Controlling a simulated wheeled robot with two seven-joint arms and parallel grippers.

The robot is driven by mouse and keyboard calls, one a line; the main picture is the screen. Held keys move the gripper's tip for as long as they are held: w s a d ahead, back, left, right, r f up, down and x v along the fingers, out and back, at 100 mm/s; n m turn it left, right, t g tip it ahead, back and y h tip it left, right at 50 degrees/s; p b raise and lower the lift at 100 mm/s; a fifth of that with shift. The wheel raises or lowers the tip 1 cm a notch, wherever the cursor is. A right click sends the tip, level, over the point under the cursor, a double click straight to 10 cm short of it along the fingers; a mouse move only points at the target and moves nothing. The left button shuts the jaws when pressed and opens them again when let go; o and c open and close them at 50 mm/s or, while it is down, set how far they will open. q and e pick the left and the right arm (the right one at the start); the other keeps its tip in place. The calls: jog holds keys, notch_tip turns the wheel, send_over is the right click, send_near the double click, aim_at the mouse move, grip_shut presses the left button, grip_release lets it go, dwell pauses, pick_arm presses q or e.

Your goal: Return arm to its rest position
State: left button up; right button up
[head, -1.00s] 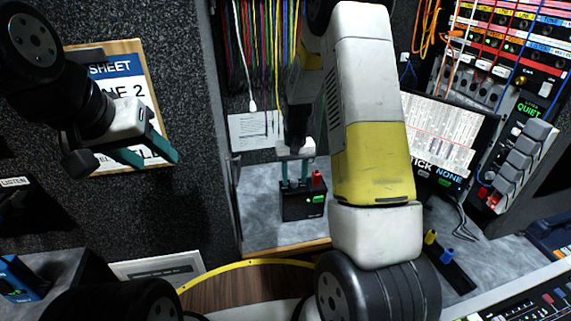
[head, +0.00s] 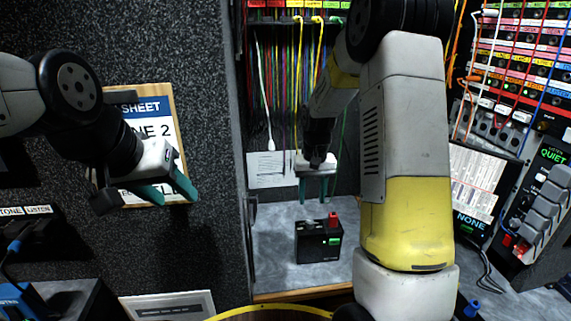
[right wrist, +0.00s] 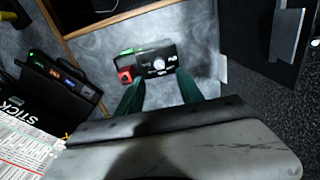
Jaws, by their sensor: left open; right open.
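My right gripper (head: 316,188) is open and empty in the head view, its teal fingers pointing down above a small black box (head: 318,248). The box has a red button on top and a green lit display, and stands on the grey shelf (head: 275,265). A gap shows between the fingertips and the box. In the right wrist view the box (right wrist: 152,62) lies beyond the open fingers (right wrist: 160,95). My left gripper (head: 170,193) is open and empty at the left, in front of a sheet board (head: 150,118) on the dark wall.
Hanging coloured cables (head: 290,75) are behind my right gripper. A patch panel (head: 520,60) with cables is at the right. A white printed sheet (head: 472,185) on a dark panel is at the right. A framed paper (head: 170,305) lies at the lower left.

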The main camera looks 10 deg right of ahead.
jog(key=s+r+t+y, duration=0.15)
jog(key=s+r, duration=0.35)
jog(key=r, duration=0.5)
jog(key=s+r+t, duration=0.1)
jog(key=s+r, duration=0.2)
jog(key=s, duration=0.3)
jog(key=s+a+r+t, duration=0.1)
jog(key=s+r+t, duration=0.1)
jog(key=s, duration=0.4)
jog(key=s+a+r+t, duration=0.1)
jog(key=s+r, duration=0.4)
jog(key=s, duration=0.1)
jog(key=shift+s+n+y, duration=0.3)
jog(key=shift+s+y, duration=0.05)
jog(key=shift+t, duration=0.25)
